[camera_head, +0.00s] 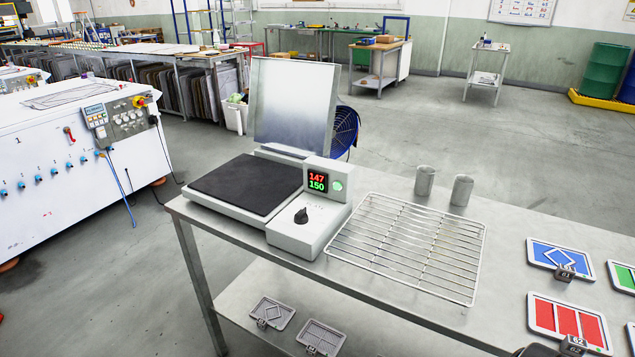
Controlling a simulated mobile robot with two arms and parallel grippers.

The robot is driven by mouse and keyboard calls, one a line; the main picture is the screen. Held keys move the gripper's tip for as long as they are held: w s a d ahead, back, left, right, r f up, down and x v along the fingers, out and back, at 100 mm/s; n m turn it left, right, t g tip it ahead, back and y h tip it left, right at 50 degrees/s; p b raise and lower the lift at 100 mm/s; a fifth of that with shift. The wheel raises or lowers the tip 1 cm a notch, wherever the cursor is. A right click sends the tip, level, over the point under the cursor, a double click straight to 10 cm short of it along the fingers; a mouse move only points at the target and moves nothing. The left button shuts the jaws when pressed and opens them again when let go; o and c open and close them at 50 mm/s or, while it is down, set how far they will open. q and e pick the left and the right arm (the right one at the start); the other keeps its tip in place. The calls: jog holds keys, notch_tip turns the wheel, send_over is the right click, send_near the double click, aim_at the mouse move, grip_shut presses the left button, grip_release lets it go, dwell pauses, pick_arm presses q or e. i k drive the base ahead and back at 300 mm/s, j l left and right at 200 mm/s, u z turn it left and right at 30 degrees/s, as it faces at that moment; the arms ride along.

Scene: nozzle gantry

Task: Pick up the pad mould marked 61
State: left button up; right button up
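A blue plate with a pale rim and a white diamond pattern (547,250) lies on the right part of the steel table. A small dark tag at its front edge seems to read 61. A red striped plate (554,316) in front of it has a tag that reads 62. On the lower shelf lie a grey mould with a diamond pattern (272,312) and a grey mould with a finer pattern (322,337). Their small tags are too small to read surely. Neither of my grippers can be made out.
The steel table (505,236) also holds a press with its lid up (297,103), its display reading 147 over 150, a wire rack (407,247) and two metal cups (425,180). A green plate (623,277) is cut by the right edge. A dark shape at the bottom edge is unclear.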

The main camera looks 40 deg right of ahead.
aim_at(566, 263)
jog(key=z, duration=2.65)
jog(key=i+l, duration=0.1)
jog(key=l, duration=0.2)
jog(key=i+l, duration=0.15)
jog(key=l, duration=0.15)
jog(key=i+l, duration=0.1)
jog(key=l, duration=0.2)
jog(key=i+l+u, duration=0.1)
jog(key=l+u, duration=0.3)
jog(key=i+l+u, duration=0.1)
jog(key=l+u, duration=0.15)
jog(key=u, duration=0.15)
jog(key=l+u, duration=0.4)
jog(key=j, duration=0.1)
